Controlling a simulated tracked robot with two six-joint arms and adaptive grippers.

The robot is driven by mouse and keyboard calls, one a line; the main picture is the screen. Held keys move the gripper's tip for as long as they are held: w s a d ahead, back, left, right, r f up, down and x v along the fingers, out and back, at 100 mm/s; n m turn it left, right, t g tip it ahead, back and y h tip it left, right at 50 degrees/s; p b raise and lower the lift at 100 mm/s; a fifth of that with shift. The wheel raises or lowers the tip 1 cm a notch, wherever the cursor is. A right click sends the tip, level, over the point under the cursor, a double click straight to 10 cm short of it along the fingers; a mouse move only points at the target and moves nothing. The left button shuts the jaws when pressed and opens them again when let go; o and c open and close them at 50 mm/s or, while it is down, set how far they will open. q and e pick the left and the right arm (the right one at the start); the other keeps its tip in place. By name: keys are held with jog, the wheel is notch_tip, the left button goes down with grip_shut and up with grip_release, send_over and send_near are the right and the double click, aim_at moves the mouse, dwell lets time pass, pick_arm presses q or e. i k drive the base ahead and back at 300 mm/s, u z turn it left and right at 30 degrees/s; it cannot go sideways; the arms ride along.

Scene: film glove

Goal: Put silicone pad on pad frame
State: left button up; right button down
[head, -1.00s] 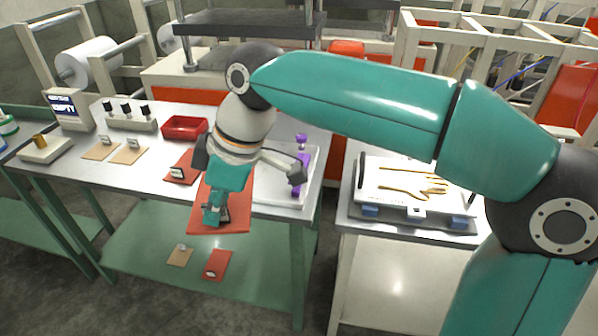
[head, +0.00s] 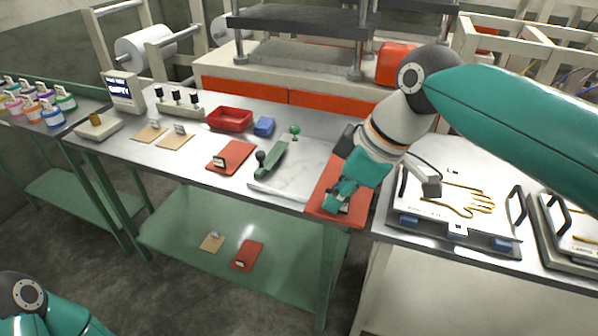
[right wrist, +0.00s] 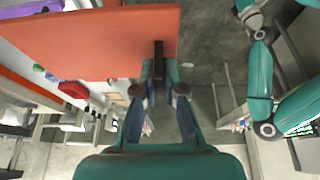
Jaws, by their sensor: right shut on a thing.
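An orange-red silicone pad (head: 327,207) hangs in my right gripper (head: 341,193), in front of the gap between the two tables. In the right wrist view the pad (right wrist: 95,45) fills the upper left, and the right gripper (right wrist: 159,80) is shut on its dark tab. Right of the pad, a low frame with black handles (head: 518,204) and blue blocks holds a white plate with a golden hand outline; I cannot tell for sure that it is the pad frame. The pad is apart from it. My left gripper is out of the head view; only its arm shows at the lower left.
A white tray (head: 290,186) with a green-handled tool (head: 272,157) lies left of the held pad. Another red pad (head: 236,154), tan pads (head: 150,132) and a red bin (head: 230,119) lie farther left. A second handled frame (head: 567,228) stands at the right edge.

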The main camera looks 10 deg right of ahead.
aim_at(304, 170)
jog(key=z, duration=0.1)
jog(key=i, duration=1)
jog(key=u, duration=0.1)
